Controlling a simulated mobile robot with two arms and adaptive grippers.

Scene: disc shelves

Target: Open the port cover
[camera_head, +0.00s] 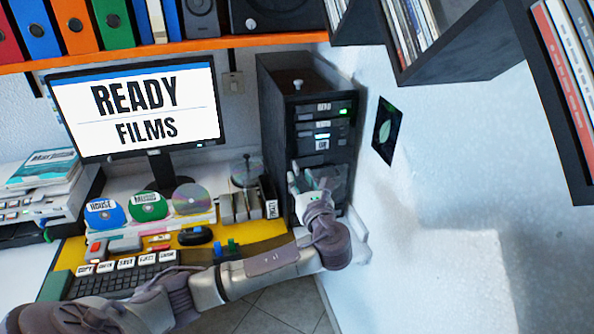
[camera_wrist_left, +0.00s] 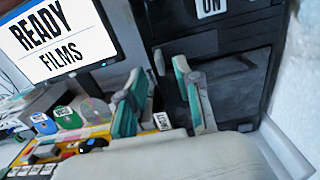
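A black tower (camera_head: 275,110) stands beside the monitor, with drives and labels on its front. A dark grey flap, which looks like the port cover (camera_head: 338,180), is low on that front and partly hidden by my left gripper. In the left wrist view the cover (camera_wrist_left: 235,82) is a framed panel that looks closed. My left gripper (camera_head: 308,182) is just in front of the tower's lower front. In the left wrist view its teal-padded fingers (camera_wrist_left: 160,88) are apart with nothing between them. I cannot tell whether a finger touches the cover. My right gripper is out of view.
The white wall (camera_head: 460,170) is close on the tower's right. The desk holds a monitor (camera_head: 140,108), a labelled keyboard (camera_head: 120,278), coloured discs (camera_head: 148,207) and a small box row (camera_head: 240,207). Shelves (camera_head: 450,35) hang above right.

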